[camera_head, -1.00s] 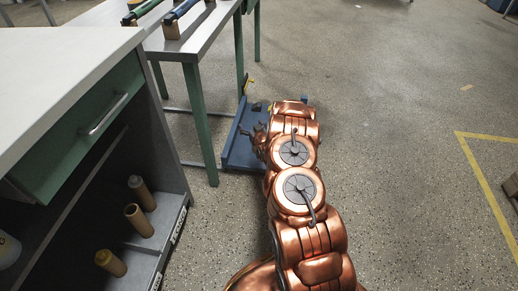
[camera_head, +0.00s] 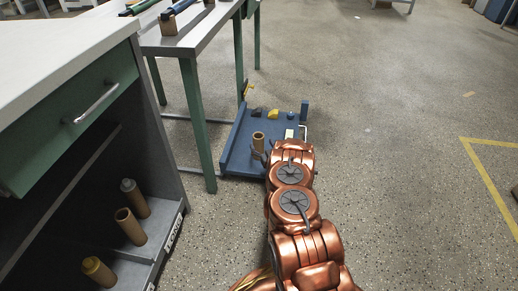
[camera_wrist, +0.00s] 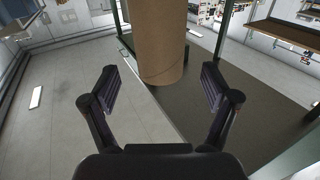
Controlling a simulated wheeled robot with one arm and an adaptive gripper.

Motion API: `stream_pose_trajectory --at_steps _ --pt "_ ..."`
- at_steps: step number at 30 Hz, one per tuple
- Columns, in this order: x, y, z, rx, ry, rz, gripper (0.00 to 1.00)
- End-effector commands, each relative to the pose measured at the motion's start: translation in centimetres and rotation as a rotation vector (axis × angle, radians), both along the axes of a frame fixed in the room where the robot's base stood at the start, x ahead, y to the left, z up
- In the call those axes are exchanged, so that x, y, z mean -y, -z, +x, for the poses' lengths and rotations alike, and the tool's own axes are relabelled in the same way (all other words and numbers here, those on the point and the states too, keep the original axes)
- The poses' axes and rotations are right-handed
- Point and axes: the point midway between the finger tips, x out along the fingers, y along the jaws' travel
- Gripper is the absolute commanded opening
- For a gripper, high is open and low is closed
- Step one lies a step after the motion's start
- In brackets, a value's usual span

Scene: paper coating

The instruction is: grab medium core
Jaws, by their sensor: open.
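A brown cardboard core (camera_wrist: 160,45) comes down from the top edge of the wrist view, its lower end showing and its top cut off. My gripper (camera_wrist: 160,82) is open, with one dark finger on each side of the core and visible gaps between. My gripper is mostly hidden there behind my copper wrist. I cannot tell this core's size class for certain.
Several cores, among them a hollow one (camera_head: 130,226), stand in the open cabinet (camera_head: 168,232) at left. A green-legged table (camera_head: 196,125) stands behind it. The blue platform (camera_head: 236,140) holds small yellow and dark items. Open floor (camera_head: 390,120) lies to the right.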

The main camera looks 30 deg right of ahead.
Motion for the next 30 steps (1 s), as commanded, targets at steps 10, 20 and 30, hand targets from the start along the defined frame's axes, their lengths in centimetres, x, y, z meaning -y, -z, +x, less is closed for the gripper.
stream_pose_trajectory --at_steps 10,20,30 --pt "0.7 0.6 3.8 0.005 -0.001 -0.002 0.86" --pt "0.9 0.4 4.5 -0.001 0.0 0.002 0.85" --pt "0.9 0.3 4.5 0.0 0.0 0.002 0.5"
